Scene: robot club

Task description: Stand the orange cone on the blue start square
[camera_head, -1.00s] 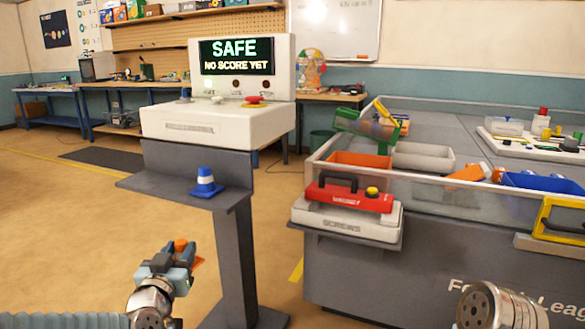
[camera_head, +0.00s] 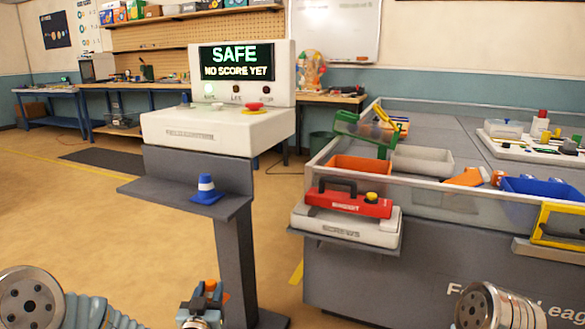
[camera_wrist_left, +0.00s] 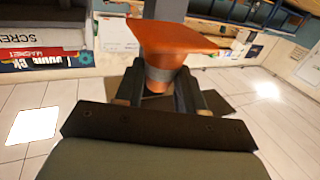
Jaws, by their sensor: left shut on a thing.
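The orange cone (camera_wrist_left: 172,38) with a grey band is between the fingers of my left gripper (camera_wrist_left: 160,92) in the left wrist view. Its wide square base points away from my wrist, and the gripper is shut on it around the band. In the head view my left gripper (camera_head: 204,305) is low near the bottom edge, in front of the grey pedestal's post, with bits of orange cone (camera_head: 210,286) showing. Of my right arm only a round link shows at the bottom right; its gripper is out of frame. I see no blue start square.
A blue-and-white cone (camera_head: 206,190) stands on the grey shelf (camera_head: 150,193) of the scoring console (camera_head: 215,130). A walled table (camera_head: 440,262) at right holds bins, with a red case (camera_head: 348,202) on a SCREWS box at its corner. Open floor lies left.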

